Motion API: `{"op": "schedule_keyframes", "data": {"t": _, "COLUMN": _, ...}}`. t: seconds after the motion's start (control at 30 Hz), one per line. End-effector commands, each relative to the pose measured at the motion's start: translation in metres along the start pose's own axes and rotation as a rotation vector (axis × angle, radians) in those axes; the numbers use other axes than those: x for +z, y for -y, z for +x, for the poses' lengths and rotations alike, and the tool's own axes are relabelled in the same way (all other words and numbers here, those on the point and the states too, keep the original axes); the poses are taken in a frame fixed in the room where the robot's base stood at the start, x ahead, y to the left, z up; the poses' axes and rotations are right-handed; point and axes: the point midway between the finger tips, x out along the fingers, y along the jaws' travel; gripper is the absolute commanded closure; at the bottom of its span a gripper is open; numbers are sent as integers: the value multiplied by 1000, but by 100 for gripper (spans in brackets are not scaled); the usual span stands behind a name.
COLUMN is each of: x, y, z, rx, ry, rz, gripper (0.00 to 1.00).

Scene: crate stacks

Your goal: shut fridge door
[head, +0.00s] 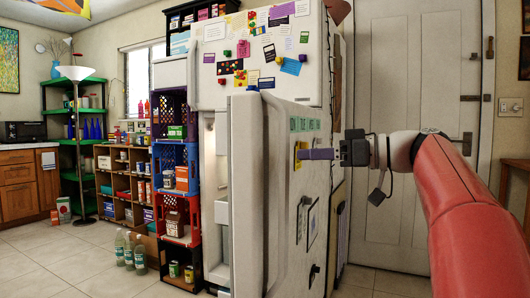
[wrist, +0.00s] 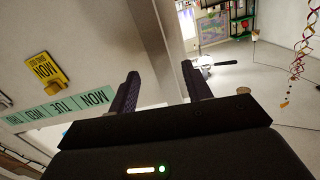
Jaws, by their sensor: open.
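The white fridge (head: 337,110) stands in the middle of the head view. Its lower door (head: 257,200) is ajar; a lit interior (head: 212,160) shows in the gap on its left. The door's outer face carries a green strip (head: 304,124) and a yellow magnet (head: 299,155), which also show in the wrist view, the strip (wrist: 62,107) and the magnet (wrist: 48,70). My gripper (head: 318,154) is beside this outer face, pointing left toward it. In the wrist view my gripper (wrist: 163,84) has its fingers apart with nothing held. I cannot tell whether they touch the door.
Colored crates (head: 178,190) with jars stand left of the fridge, close to the open door. Bottles (head: 130,250) stand on the floor before a wooden shelf (head: 122,180). A closed white door (head: 415,80) is behind my arm. The tiled floor (head: 70,262) at left is clear.

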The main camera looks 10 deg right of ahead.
Motion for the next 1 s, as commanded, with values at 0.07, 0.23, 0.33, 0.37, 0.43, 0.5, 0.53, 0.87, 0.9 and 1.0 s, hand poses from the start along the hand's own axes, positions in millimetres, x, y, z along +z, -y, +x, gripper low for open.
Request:
{"op": "schedule_keyframes", "data": {"t": 0.07, "x": -10, "y": -6, "z": -10, "rx": -18, "ry": -46, "rz": -59, "gripper": 51}}
{"op": "schedule_keyframes", "data": {"t": 0.23, "x": -19, "y": -6, "z": -4, "rx": -34, "ry": -74, "rz": -96, "gripper": 51}}
{"op": "schedule_keyframes", "data": {"t": 0.33, "x": -20, "y": -5, "z": 12, "rx": -36, "ry": -73, "rz": -94, "gripper": 51}}
{"op": "schedule_keyframes", "data": {"t": 0.37, "x": -20, "y": -4, "z": 17, "rx": -36, "ry": -72, "rz": -94, "gripper": 51}}
{"op": "schedule_keyframes", "data": {"t": 0.43, "x": -21, "y": -5, "z": 29, "rx": -35, "ry": -72, "rz": -93, "gripper": 51}}
{"op": "schedule_keyframes", "data": {"t": 0.5, "x": -22, "y": -4, "z": 40, "rx": -34, "ry": -72, "rz": -92, "gripper": 51}}
{"op": "schedule_keyframes", "data": {"t": 0.53, "x": -22, "y": -4, "z": 44, "rx": -35, "ry": -72, "rz": -92, "gripper": 51}}
{"op": "schedule_keyframes", "data": {"t": 0.87, "x": -23, "y": -4, "z": 65, "rx": -31, "ry": -71, "rz": -92, "gripper": 51}}
{"op": "schedule_keyframes", "data": {"t": 0.9, "x": -23, "y": -4, "z": 65, "rx": -30, "ry": -71, "rz": -92, "gripper": 51}}
{"op": "schedule_keyframes", "data": {"t": 1.0, "x": -23, "y": -4, "z": 65, "rx": -30, "ry": -71, "rz": -92, "gripper": 51}}
